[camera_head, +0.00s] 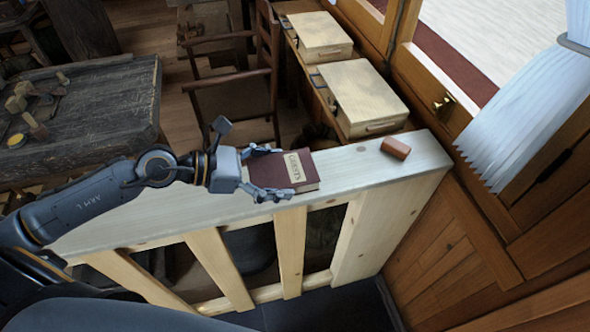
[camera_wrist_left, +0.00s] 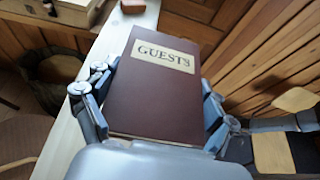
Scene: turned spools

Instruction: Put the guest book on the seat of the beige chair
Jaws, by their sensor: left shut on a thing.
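The guest book (camera_head: 296,172) is dark red with a pale label and is at the ledge top (camera_head: 352,165) of a pale wooden rail. My left gripper (camera_head: 266,172) is shut on it from the left, with a finger along each long side. In the left wrist view the book (camera_wrist_left: 150,95) lies flat between the fingers, with "GUESTS" on its label. I cannot tell whether it touches the ledge or is slightly raised. A wooden armchair (camera_head: 232,100) stands beyond the ledge; it looks brown, and I see no clearly beige chair. My right gripper is not in view.
A reddish-brown block (camera_head: 395,147) lies on the ledge to the right of the book. Two pale wooden cases (camera_head: 362,95) (camera_head: 318,35) sit by the window. A dark rough table (camera_head: 95,105) with small wooden pieces is at left.

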